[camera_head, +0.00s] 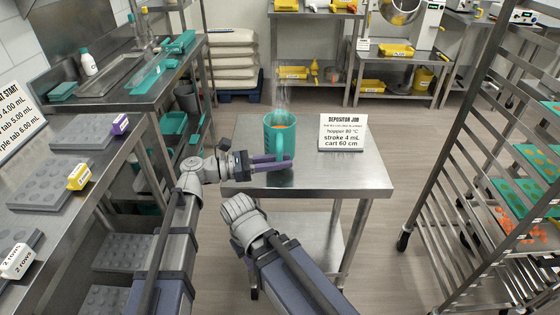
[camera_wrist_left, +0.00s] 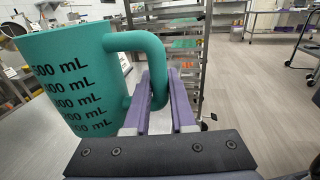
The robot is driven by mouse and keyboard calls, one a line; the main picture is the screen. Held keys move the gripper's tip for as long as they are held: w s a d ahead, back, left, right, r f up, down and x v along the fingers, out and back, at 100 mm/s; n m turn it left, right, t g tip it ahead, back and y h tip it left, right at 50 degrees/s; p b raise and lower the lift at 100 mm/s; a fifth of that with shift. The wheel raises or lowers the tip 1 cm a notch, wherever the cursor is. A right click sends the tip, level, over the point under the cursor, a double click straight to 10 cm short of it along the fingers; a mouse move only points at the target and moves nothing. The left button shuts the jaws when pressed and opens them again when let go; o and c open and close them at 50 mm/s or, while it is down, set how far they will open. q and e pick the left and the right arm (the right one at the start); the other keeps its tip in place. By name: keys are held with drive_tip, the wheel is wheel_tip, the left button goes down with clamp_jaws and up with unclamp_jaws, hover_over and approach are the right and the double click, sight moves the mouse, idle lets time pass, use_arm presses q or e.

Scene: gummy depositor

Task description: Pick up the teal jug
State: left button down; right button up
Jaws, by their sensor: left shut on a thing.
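I cannot tell whether the jug's base touches the table. My right arm shows at the bottom middle, but its fingers do not show.
A "DEPOSITOR JOB" sign (camera_head: 342,132) stands on the table, right of the jug. A tall rack (camera_head: 470,140) with trays stands at the right. A bench (camera_head: 60,150) with moulds runs along the left. Floor is open between table and rack.

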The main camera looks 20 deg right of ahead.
sight(279, 144)
use_arm(q)
wheel_tip(279, 144, up, 6)
drive_tip(key=p, duration=0.5)
drive_tip(key=shift+r, duration=0.1)
drive_tip(key=c, duration=1.4)
unclamp_jaws()
clamp_jaws()
drive_tip(key=shift+a, duration=0.1)
